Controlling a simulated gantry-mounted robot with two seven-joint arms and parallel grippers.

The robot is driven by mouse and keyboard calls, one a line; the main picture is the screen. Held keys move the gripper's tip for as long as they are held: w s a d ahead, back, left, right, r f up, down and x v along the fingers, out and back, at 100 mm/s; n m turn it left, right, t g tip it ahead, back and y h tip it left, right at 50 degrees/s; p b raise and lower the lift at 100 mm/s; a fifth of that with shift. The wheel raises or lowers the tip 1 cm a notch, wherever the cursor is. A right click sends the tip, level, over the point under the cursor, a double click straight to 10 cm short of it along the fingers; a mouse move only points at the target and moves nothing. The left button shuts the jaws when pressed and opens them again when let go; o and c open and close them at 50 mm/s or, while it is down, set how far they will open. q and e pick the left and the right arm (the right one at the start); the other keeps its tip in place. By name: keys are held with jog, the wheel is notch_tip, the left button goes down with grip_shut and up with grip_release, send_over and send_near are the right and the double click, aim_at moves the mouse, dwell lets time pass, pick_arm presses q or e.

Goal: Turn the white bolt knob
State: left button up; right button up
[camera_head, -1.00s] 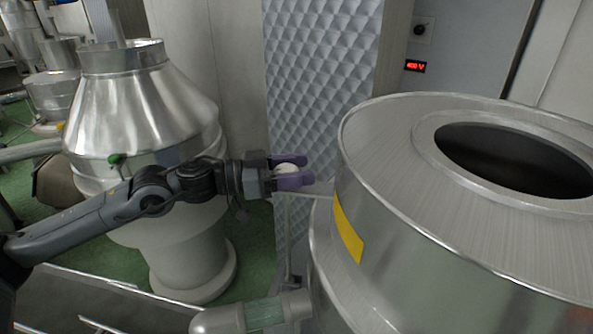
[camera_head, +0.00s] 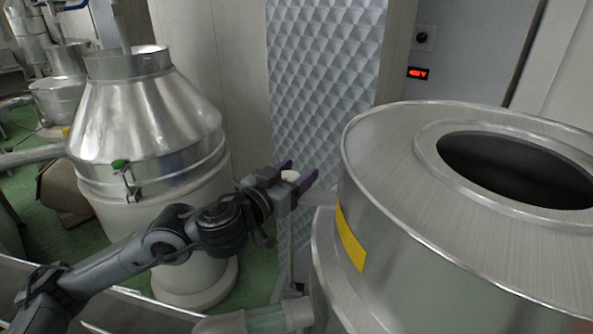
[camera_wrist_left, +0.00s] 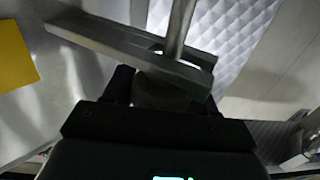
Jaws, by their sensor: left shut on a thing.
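The white bolt knob (camera_head: 290,176) is a small pale round piece beside the big steel vessel, in the head view. My left gripper (camera_head: 297,173) comes in from the lower left and is shut on it, with a purple finger on either side. The fingers point up and to the right, and they hide part of the knob. In the left wrist view, a flat metal bar (camera_wrist_left: 115,43) and a rod (camera_wrist_left: 179,28) cross just beyond the dark gripper body; the knob cannot be made out there. My right gripper is not in view.
The large steel vessel (camera_head: 385,190) with an open round top and a yellow label (camera_head: 350,240) stands close to the right of my gripper. A cone-topped steel tank (camera_head: 140,115) stands behind my arm. A quilted metal panel (camera_head: 325,80) is behind the gripper.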

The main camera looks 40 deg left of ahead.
pick_arm(q)
jog(key=shift+a+f+n+y, duration=0.1)
jog(key=shift+f+n+y, duration=0.15)
jog(key=shift+n+y, duration=0.55)
jog(key=shift+f+g+y, duration=0.1)
jog(key=shift+g+y, duration=0.2)
jog(key=shift+y, duration=0.2)
jog(key=o, duration=1)
jog(key=shift+r, duration=0.2)
